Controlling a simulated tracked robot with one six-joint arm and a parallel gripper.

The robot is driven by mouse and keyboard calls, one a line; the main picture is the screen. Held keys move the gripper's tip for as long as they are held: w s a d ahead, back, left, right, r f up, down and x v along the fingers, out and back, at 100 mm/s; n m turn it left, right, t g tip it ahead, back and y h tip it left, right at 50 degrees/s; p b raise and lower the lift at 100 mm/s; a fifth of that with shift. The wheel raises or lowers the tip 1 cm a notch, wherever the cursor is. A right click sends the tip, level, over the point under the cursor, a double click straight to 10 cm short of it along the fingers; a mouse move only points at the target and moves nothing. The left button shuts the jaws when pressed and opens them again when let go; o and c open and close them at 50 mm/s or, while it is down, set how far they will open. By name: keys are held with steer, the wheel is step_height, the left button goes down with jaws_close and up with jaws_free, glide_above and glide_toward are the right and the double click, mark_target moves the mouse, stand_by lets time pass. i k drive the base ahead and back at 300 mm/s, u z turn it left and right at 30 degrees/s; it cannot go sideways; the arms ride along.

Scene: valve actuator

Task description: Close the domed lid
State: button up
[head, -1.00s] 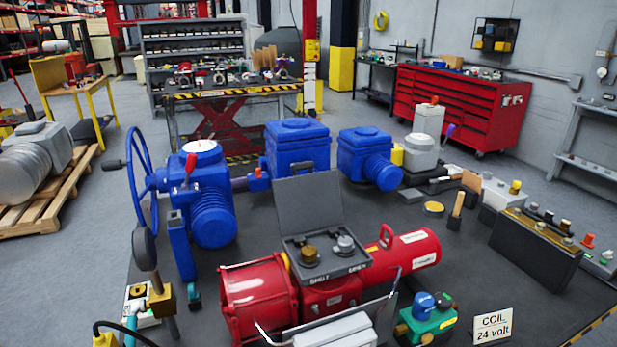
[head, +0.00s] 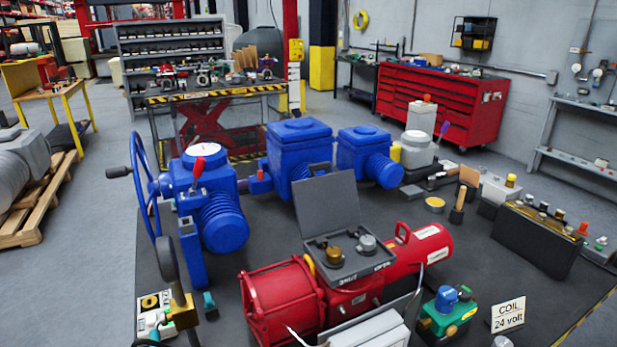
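A square grey lid (head: 328,205) stands open, nearly upright, at the back edge of a small control box (head: 346,268) on the red actuator (head: 283,300). The lid looks flat from here; I cannot tell a dome on it. The box's top is exposed and carries a brass knob (head: 333,256) and a silver knob (head: 366,243). A grey round-topped housing (head: 419,146) stands farther back on the bench; I cannot tell whether it has a lid. My gripper is not in view.
Blue valve actuators (head: 210,205) (head: 298,150) stand behind and left of the red one. A green unit (head: 447,315) and a COIL sign (head: 508,314) are at right. A brass-based upright part (head: 183,310) stands front left. Bare bench (head: 465,265) lies right of the red actuator.

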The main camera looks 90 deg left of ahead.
mark_target(326, 203)
steer(key=u, duration=0.05)
steer(key=k, duration=2.3)
steer(key=u, duration=1.7)
steer(key=i, duration=0.5)
steer(key=u, duration=0.05)
